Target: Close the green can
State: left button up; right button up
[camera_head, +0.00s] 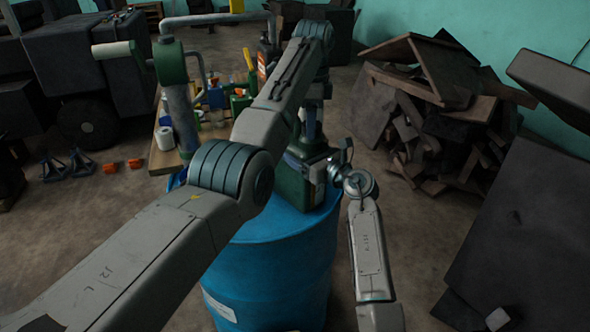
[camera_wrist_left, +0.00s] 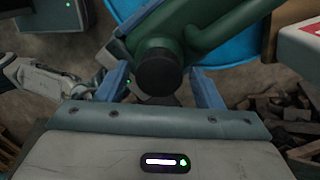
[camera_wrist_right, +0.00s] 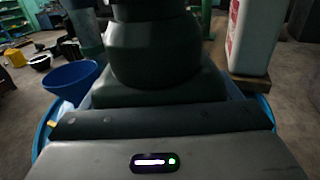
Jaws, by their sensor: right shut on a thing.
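The dark green can (camera_head: 294,186) stands upright on the blue barrel (camera_head: 270,265). My left gripper (camera_head: 311,138) is above the can, pointing down. In the left wrist view a round black cap (camera_wrist_left: 158,76) at the top of the can lies between the fingers of my left gripper (camera_wrist_left: 162,82). These fingers are apart, with gaps beside the cap. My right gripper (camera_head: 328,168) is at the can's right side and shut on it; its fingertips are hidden. In the right wrist view a dark shape fills the middle.
A blue funnel (camera_wrist_right: 72,78) and a white-and-red container (camera_wrist_right: 253,36) show in the right wrist view. A low wooden table (camera_head: 163,160) with bottles stands behind the barrel at left. A scrap wood pile (camera_head: 440,110) lies at right. Bare floor lies between.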

pick_arm(q)
jog(key=shift+o, duration=0.4)
jog(key=shift+r, duration=2.25)
jog(key=shift+c, duration=0.2)
jog(key=n, duration=0.2)
jog(key=r+n, duration=0.1)
jog(key=n, duration=0.1)
jog(key=shift+n, duration=0.3)
jog(key=n, duration=0.3)
jog(key=shift+r+n, duration=0.4)
jog(key=n, duration=0.2)
jog(key=r+n, duration=0.1)
jog(key=n, duration=0.6)
jog(key=shift+r, duration=0.35)
jog(key=shift+f, duration=0.15)
